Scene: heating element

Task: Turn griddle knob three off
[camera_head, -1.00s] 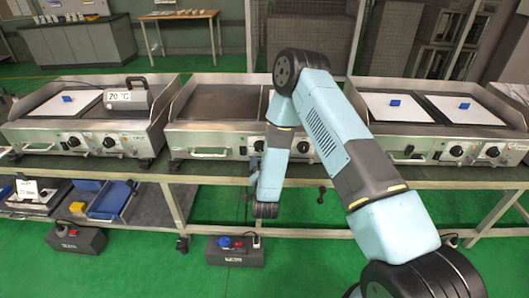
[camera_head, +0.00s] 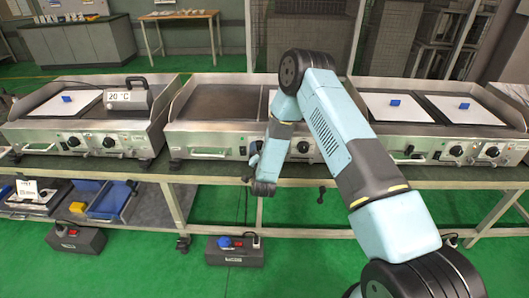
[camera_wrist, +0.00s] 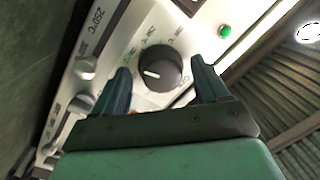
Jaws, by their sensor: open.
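A round dark knob (camera_wrist: 160,70) with a white pointer line sits on a metal panel in the wrist view. Its pointer points left in that picture. My gripper (camera_wrist: 164,82) is open, with one finger on each side of the knob; I cannot tell whether they touch it. In the head view my arm reaches to the front panel of the middle griddle (camera_head: 212,141), and its lower links hide part of that panel. Another dark knob (camera_head: 303,147) shows just right of my wrist. I see no number naming the knobs.
A green lamp (camera_wrist: 224,31) is beside the knob. A left griddle (camera_head: 45,135) carries a 20 °C display box (camera_head: 127,96). A right griddle (camera_head: 420,148) has two white plates. A lower shelf holds a blue tray (camera_head: 110,200).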

